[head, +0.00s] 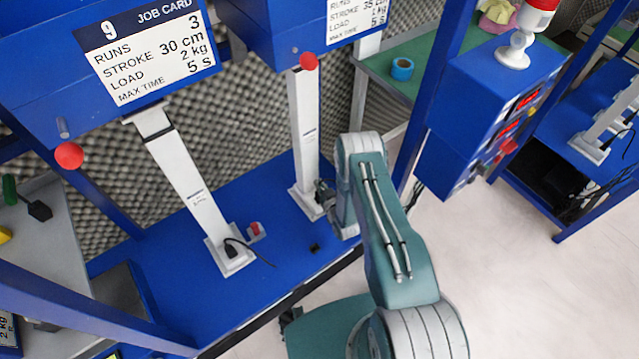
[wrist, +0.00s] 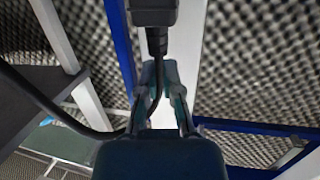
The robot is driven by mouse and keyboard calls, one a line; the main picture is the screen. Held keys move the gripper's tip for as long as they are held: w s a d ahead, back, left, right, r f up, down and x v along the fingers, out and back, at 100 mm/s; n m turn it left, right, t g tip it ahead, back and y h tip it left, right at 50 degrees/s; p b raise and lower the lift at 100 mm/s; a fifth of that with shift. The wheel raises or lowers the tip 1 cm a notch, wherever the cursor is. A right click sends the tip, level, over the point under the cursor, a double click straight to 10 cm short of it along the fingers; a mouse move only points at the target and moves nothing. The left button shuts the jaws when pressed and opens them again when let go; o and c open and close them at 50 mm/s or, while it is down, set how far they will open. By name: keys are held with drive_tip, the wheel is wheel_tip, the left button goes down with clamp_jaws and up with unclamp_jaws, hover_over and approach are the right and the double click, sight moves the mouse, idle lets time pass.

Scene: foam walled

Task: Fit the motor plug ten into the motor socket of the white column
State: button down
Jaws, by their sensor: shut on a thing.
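My gripper (wrist: 160,78) is shut on the black motor plug (wrist: 152,14) around its narrow cable end, with the plug body pointing away from me. A black cable (wrist: 40,98) trails back from it past the fingers and loops left. A white column (wrist: 187,50) stands right behind the plug. In the head view my gripper (head: 324,192) is low beside the right white column (head: 303,130), near its foot, and the plug is mostly hidden there. The motor socket does not show clearly, so I cannot tell whether the plug touches or sits in it.
Another white column (head: 190,170) stands left, a black plug with cable (head: 232,248) at its foot and a red switch (head: 255,230) beside it. A small black piece (head: 314,247) lies on the blue bench (head: 270,272). A blue control box (head: 485,110) stands right.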

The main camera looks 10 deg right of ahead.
drive_tip(key=shift+f, duration=0.15)
drive_tip(key=c, duration=0.7)
unclamp_jaws()
drive_tip(key=shift+s, duration=0.1)
drive_tip(key=v, duration=1.1)
drive_tip(key=shift+s+d, duration=0.15)
drive_tip(key=shift+s, duration=0.2)
drive_tip(key=shift+w, duration=0.1)
